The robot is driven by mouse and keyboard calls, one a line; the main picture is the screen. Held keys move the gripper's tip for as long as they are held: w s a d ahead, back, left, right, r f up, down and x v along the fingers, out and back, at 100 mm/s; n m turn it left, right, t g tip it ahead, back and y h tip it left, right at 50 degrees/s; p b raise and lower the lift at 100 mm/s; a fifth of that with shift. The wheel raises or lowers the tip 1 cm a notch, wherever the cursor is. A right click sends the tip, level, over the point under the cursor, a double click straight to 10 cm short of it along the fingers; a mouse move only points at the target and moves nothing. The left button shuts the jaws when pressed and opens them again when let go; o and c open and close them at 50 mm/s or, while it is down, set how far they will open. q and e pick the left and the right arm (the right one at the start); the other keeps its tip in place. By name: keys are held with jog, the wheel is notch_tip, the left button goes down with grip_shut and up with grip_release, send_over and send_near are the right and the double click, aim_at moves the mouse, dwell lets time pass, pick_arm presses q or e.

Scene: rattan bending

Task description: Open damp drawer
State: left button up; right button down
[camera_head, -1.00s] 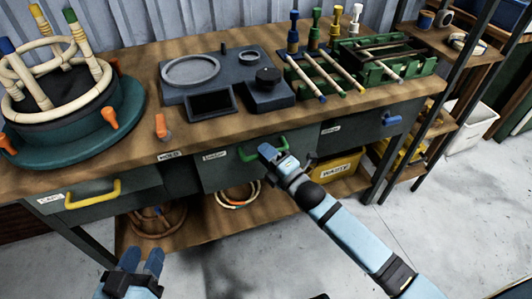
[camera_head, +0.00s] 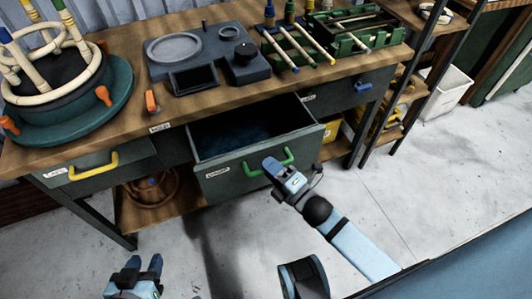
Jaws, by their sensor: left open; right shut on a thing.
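The drawer with the green handle (camera_head: 267,166) stands pulled out from the workbench, its dark interior (camera_head: 235,130) showing and its front (camera_head: 222,184) facing me. A small white label is on its front, too small to read surely. My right gripper (camera_head: 274,164) is shut on the green handle, covering part of it. My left gripper (camera_head: 145,265) is open and empty at the bottom left, over the floor and away from the bench.
The workbench top (camera_head: 118,130) carries a round jig (camera_head: 60,110), a grey device (camera_head: 205,55) and a green rack (camera_head: 345,35). A yellow-handled drawer (camera_head: 93,166) and a blue-handled drawer (camera_head: 363,86) flank the open one and are closed. Floor (camera_head: 400,190) is clear at the right.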

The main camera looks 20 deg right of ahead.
pick_arm(q)
jog(key=shift+s, duration=0.4)
pick_arm(e)
jog(key=shift+s, duration=0.8)
jog(key=c, duration=1.1)
grip_release()
pick_arm(q)
jog(key=shift+a+p, duration=0.15)
jog(key=shift+p, duration=0.4)
pick_arm(e)
jog(key=v, duration=1.3)
jog(key=shift+s+d, duration=0.2)
jog(key=shift+s, duration=0.15)
